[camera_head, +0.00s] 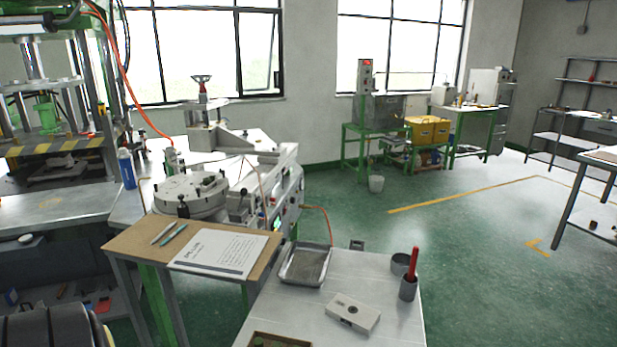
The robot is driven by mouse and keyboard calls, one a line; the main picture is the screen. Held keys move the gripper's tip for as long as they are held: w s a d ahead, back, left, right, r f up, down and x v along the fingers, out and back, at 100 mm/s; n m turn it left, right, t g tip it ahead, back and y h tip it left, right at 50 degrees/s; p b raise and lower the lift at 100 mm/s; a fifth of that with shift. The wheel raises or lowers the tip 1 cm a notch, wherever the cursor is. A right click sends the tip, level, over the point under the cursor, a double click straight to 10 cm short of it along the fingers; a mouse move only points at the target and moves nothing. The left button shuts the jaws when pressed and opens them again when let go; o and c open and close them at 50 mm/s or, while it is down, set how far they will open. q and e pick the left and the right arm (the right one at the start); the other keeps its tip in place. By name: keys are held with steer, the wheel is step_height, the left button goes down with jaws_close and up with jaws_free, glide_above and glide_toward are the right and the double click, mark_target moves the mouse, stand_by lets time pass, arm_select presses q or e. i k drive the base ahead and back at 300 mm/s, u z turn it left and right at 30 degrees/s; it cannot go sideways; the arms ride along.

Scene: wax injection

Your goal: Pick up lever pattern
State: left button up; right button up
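I cannot pick out a lever pattern with certainty. A brown-rimmed tray (254,344) is cut off by the bottom edge, on the white table (385,275). Small greenish pieces (272,343) show in it, too cropped to identify. A shallow metal tray (305,265) with a grey bottom sits farther back on this table. A pale box-shaped block (352,313) with a small dark round mark lies to its right. Neither of my grippers is in view.
A brown board (140,243) with a paper sheet (221,251) and two pens is at left. Machines stand behind. The green floor (480,260) at right is mostly clear.

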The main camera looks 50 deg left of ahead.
mark_target(206, 181)
steer(key=z, duration=1.15)
steer(key=i, duration=2.65)
steer(key=u, duration=3)
steer(key=i, duration=3.75)
steer(key=u, duration=2)
steer(key=i, duration=0.15)
steer(key=u, duration=0.05)
